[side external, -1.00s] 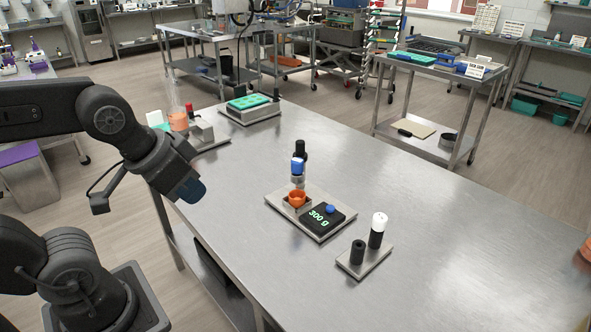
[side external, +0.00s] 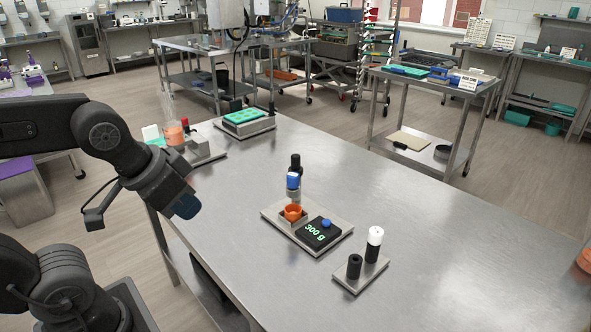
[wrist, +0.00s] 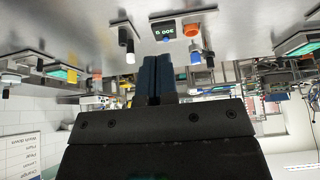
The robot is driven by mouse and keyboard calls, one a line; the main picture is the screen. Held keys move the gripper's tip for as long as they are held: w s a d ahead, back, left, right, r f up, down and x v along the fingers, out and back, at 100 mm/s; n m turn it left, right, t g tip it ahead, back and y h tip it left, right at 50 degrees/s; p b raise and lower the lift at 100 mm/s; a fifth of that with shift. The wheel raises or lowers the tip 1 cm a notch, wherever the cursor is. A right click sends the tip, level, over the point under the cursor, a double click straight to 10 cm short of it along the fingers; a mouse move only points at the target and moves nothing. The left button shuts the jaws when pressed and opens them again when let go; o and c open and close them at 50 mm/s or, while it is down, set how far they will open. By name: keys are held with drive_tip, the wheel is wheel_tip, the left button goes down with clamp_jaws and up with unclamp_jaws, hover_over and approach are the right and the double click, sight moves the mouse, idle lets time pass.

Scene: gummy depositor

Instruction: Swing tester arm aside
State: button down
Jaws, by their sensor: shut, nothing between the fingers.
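The tester stands on a light base plate (side external: 275,213) in the middle of the steel table. It has an orange cup (side external: 292,213), a black display box (side external: 314,232) reading 300 g with a blue knob (side external: 326,223), and a black-topped post with a blue head (side external: 293,181) above the cup. I cannot clearly make out the arm under the head. The cup also shows in the wrist view (wrist: 192,31), which is upside down. My gripper (side external: 187,206) hangs at the table's left edge, well apart from the tester. Its dark blue fingers (wrist: 160,68) are together and empty.
A small plate (side external: 345,282) with a short black post (side external: 354,267) and a white-topped post (side external: 375,237) stands right of the tester. A unit with a green tray (side external: 243,117) and one with an orange part (side external: 174,135) stand at the back left.

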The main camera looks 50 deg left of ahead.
drive_tip(key=c, duration=1.8)
unclamp_jaws()
drive_tip(key=shift+o, duration=0.6)
drive_tip(key=shift+w+r, duration=0.15)
drive_tip(key=shift+w, duration=0.05)
drive_tip(key=o, duration=0.8)
drive_tip(key=shift+n+g+y, duration=0.3)
drive_tip(key=shift+n, duration=0.4)
drive_tip(key=w+a+r, duration=0.1)
drive_tip(key=w, duration=0.3)
drive_tip(key=w+a+r, duration=0.1)
drive_tip(key=w+r, duration=0.1)
drive_tip(key=w, duration=0.3)
drive_tip(key=w+a+r, duration=0.1)
drive_tip(key=w+a, duration=0.1)
drive_tip(key=w, duration=0.3)
drive_tip(key=shift+r, duration=0.4)
drive_tip(key=shift+c, duration=0.2)
drive_tip(key=shift+o, duration=0.2)
drive_tip(key=w+a, duration=0.3)
drive_tip(key=w, duration=0.4)
drive_tip(key=shift+w+a+f+n, duration=0.15)
drive_tip(key=shift+w+f+n, duration=0.1)
drive_tip(key=shift+w+n, duration=0.15)
drive_tip(key=n, duration=0.1)
approach(295, 156)
drive_tip(key=shift+g+y, duration=0.3)
drive_tip(key=x, duration=1.1)
drive_tip(key=shift+w+d, duration=0.25)
drive_tip(key=shift+d, duration=0.05)
